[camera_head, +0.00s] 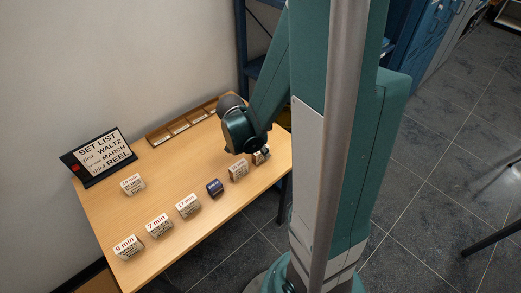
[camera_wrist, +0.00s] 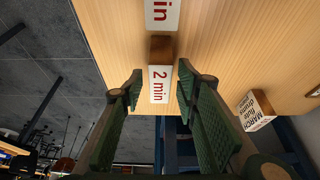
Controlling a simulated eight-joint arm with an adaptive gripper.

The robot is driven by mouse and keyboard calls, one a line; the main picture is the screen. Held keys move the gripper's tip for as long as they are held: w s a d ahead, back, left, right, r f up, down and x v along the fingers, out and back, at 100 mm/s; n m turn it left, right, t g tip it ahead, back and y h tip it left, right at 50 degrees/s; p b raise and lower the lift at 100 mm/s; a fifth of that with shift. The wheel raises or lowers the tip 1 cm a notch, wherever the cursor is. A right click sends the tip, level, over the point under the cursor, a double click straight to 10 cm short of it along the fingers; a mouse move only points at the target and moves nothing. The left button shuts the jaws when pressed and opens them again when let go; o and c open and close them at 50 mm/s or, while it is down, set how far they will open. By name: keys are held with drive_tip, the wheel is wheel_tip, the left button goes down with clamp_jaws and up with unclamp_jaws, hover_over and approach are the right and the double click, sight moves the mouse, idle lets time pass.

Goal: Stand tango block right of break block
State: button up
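Several small wooden blocks with white printed labels stand in a slanting row on the table. I cannot read which one is the tango block or the break block. A block marked "2 min" (camera_wrist: 159,85) lies ahead between my gripper's fingers in the wrist view, with a gap on both sides. My gripper (camera_wrist: 160,72) is open, and in the head view it is low over the right end of the row, partly hiding the last block (camera_head: 260,156). A dark blue block (camera_head: 214,187) with no readable label stands mid-row, between a "17 min" block (camera_head: 188,206) and another labelled block (camera_head: 238,170).
Blocks marked "7 min" (camera_head: 159,226) and "9 min" (camera_head: 128,248) stand at the row's left end. Another block (camera_head: 132,184) stands behind. A set list sign (camera_head: 98,155) reads waltz, march, reel; a wooden tray (camera_head: 182,122) lies along the wall. A march block (camera_wrist: 256,110) stands at right in the wrist view.

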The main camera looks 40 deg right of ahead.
drive_tip(key=p+v, duration=0.3)
drive_tip(key=v, duration=0.9)
idle(0.3)
drive_tip(key=shift+a+r, duration=0.1)
idle(0.5)
drive_tip(key=s+a+r+n+t+y, duration=0.2)
drive_tip(key=a+r+n+t, duration=0.1)
drive_tip(key=a+r+n, duration=0.5)
drive_tip(key=s+a+r+n+t+y, duration=0.2)
drive_tip(key=a+r+n+t, duration=0.2)
drive_tip(key=a+r+n, duration=0.4)
drive_tip(key=shift+a+n, duration=1)
drive_tip(key=shift+a, duration=0.85)
drive_tip(key=shift+s, duration=0.1)
